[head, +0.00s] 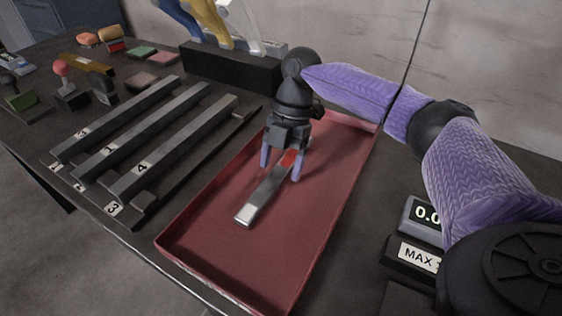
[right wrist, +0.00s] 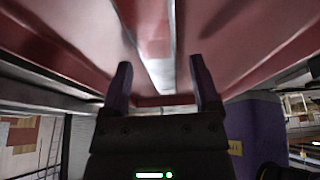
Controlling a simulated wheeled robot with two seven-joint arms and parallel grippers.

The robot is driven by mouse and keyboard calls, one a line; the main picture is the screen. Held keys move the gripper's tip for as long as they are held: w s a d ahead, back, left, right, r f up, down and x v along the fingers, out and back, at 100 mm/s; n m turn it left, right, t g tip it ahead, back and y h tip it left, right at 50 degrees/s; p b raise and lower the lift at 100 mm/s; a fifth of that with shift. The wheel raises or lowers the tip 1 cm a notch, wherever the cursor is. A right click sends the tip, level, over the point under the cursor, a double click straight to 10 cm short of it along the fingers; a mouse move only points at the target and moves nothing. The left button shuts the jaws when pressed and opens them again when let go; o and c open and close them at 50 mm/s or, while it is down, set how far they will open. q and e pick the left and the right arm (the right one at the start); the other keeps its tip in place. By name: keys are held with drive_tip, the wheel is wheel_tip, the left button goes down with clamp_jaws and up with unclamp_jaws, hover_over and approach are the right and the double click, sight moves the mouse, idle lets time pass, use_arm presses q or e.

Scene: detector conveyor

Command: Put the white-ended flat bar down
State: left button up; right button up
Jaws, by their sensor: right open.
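My right gripper (head: 281,170) is over the bar's far part, pointing down. Its two purple fingers stand apart, one on each side of the bar, with gaps showing. In the right wrist view the bar (right wrist: 154,52) runs between the open fingers (right wrist: 162,85). My left gripper is not in view.
Several long dark bars with number labels lie on a rack (head: 140,212) left of the tray. A scale display (head: 422,213) and a "MAX" plate (head: 415,255) are to the right. A black block (head: 230,70) stands behind. The tray's near part is clear.

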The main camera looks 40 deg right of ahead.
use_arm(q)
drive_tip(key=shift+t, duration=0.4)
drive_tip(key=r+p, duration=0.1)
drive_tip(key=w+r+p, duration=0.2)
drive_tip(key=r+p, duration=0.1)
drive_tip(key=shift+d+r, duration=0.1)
use_arm(e)
drive_tip(key=v, duration=1.1)
drive_tip(key=shift+d+r, duration=0.2)
drive_tip(key=shift+r, duration=0.1)
drive_tip(key=shift+w, duration=0.1)
